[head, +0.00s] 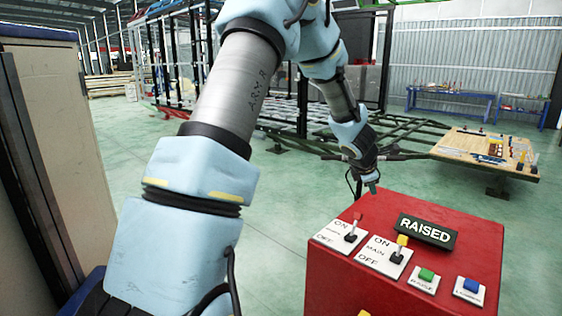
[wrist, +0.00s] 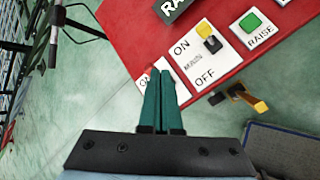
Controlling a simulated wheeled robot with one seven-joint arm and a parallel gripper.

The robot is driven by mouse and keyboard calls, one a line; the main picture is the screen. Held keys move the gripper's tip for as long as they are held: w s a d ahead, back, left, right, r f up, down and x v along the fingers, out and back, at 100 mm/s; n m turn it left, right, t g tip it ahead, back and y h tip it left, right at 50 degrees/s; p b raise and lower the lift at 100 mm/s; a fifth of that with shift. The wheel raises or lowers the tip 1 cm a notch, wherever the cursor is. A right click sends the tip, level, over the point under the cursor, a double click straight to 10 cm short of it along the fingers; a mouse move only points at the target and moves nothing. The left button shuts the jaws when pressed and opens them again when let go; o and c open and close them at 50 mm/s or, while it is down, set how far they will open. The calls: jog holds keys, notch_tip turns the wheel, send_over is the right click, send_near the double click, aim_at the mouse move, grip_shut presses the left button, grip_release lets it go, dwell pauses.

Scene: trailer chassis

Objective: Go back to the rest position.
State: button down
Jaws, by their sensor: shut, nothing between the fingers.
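My gripper (head: 372,187) hangs in the air just behind the far edge of the red control box in the head view. In the wrist view its two green fingers (wrist: 162,73) are closed together with nothing between them, over the edge of the box. The red control box (head: 335,285) carries a RAISED sign (head: 427,232), a lever switch with a red tip (head: 353,228), a MAIN lever switch with a yellow tip (head: 400,249), a green button (head: 426,275) and a blue button (head: 471,286).
A metal trailer chassis (head: 400,140) stands behind the box, with a wooden board (head: 480,150) of small parts at right. Blue workbenches (head: 450,98) stand by the far wall. A tall beige panel (head: 90,150) is close at left. Green floor (head: 285,200) is open between.

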jog(key=s+a+m+g+y, duration=0.1)
jog(key=s+a+m, duration=0.5)
jog(key=a, duration=0.5)
jog(key=s+a+f+m+g+y+b, duration=0.1)
jog(key=s+a+m, duration=0.5)
jog(key=a, duration=0.6)
jog(key=s+a+m+g+y+b, duration=0.1)
jog(key=s+a+m+g+y, duration=0.1)
jog(key=s+a+m, duration=0.4)
jog(key=s+a+y, duration=0.1)
jog(key=s+a, duration=0.2)
jog(key=a, duration=0.2)
jog(key=shift+s+a+f+m, duration=0.25)
jog(key=shift+s+a+m, duration=0.05)
jog(key=shift+a, duration=0.1)
